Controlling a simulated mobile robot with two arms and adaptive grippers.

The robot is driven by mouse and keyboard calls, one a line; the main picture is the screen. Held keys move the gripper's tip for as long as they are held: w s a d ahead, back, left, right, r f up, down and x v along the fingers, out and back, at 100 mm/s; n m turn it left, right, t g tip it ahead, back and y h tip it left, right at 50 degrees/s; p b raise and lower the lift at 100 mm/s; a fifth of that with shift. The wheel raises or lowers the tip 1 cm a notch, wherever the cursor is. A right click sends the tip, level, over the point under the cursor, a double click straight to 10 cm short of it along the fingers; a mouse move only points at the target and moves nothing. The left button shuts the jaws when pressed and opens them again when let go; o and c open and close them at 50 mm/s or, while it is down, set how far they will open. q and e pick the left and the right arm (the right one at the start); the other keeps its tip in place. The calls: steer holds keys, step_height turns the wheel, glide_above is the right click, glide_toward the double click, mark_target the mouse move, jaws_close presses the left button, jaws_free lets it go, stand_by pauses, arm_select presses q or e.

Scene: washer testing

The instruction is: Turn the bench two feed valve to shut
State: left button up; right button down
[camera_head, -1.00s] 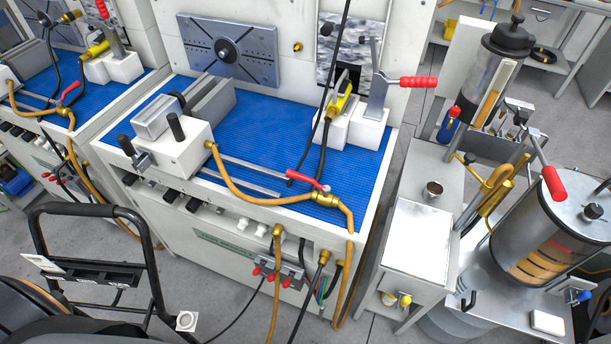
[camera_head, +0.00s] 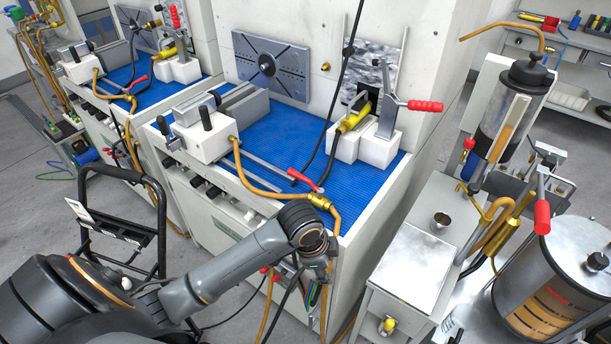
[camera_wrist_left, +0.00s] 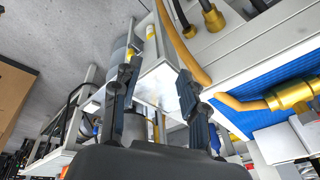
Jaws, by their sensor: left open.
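A feed valve with a red lever (camera_head: 305,180) and brass body (camera_head: 320,201) sits at the front right corner of the nearer blue-topped bench (camera_head: 290,130). A tan hose joins it. The brass body also shows at the right of the left wrist view (camera_wrist_left: 292,95), where the lever is out of sight. My left gripper (camera_head: 318,264) is in front of the bench, below the valve and apart from it. Its fingers (camera_wrist_left: 157,92) are open and empty in the left wrist view. A similar red-lever valve (camera_head: 136,82) is on the farther bench at left. My right gripper is not in view.
Hoses and cables hang down the bench front around my left gripper. A grey side table (camera_head: 412,262) with a small metal cup (camera_head: 441,221) stands right of the bench. A black-framed cart (camera_head: 125,225) stands at left. A metal drum (camera_head: 560,270) is at far right.

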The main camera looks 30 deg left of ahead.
arm_select(q)
steer(key=w+a+r+m, duration=0.2)
steer(key=w+r, duration=0.1)
steer(key=w, duration=0.1)
steer(key=m+y, duration=0.1)
steer(key=m, duration=0.3)
glide_toward(296, 172)
steer(key=shift+g, duration=0.4)
steer(key=f, duration=0.3)
steer(key=w+f+p, duration=0.1)
steer(key=f, duration=0.1)
steer(key=w+f+p, duration=0.1)
steer(key=f, duration=0.2)
steer(key=shift+w+d+f, duration=0.2)
steer(key=shift+f, duration=0.15)
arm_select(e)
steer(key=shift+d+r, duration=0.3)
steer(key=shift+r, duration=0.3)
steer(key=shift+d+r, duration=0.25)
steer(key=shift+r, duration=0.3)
arm_select(q)
jaws_close()
